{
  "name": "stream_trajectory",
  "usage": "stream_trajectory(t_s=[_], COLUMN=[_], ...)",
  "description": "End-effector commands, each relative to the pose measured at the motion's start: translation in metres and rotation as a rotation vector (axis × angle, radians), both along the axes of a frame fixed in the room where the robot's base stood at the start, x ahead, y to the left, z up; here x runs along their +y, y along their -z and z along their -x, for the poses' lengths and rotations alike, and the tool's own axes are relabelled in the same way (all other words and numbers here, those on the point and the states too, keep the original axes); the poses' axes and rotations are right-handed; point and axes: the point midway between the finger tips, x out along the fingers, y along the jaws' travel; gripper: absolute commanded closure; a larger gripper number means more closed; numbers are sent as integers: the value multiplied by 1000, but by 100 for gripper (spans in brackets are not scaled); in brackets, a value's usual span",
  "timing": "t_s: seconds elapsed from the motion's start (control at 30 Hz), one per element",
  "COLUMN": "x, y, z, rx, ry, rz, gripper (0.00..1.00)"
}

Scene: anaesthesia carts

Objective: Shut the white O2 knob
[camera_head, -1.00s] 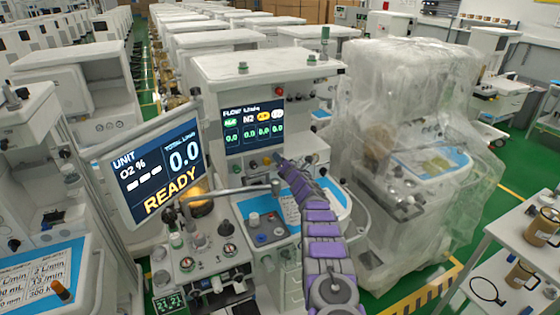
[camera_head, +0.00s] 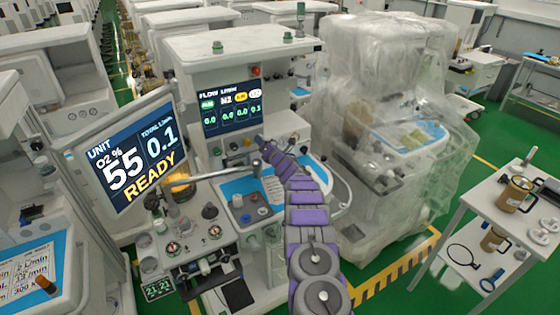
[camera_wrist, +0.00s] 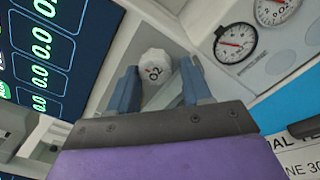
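The white O2 knob (camera_wrist: 154,66) is faceted and marked "O2". In the wrist view it sits between the two blue fingers of my gripper (camera_wrist: 161,78). The left finger is close against it; a narrow gap seems to show on the right, and I cannot tell whether both fingers touch it. In the head view my gripper (camera_head: 264,147) is at the machine's front panel, under the flow screen (camera_head: 231,106), and hides the knob. The flow screen reads 0.0 in three columns and 0.1 in the last. The tilted monitor (camera_head: 128,158) shows O2 55 %, total 0.1 and "READY".
Round pressure gauges (camera_wrist: 236,43) are on the panel right of the knob. A plastic-covered machine (camera_head: 390,130) stands close on the right. A white cart with jugs (camera_head: 477,212) is at the far right.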

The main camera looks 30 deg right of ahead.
Motion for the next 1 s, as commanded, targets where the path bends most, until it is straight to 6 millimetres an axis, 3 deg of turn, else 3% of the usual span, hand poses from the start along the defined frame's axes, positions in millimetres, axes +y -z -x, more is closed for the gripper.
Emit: stream_trajectory(t_s=[0.47,1.0], x=[-1,-6], y=[-2,-2], z=[42,111], rx=[-3,-5], ry=[5,7], rz=[-7,-7], gripper=[52,52])
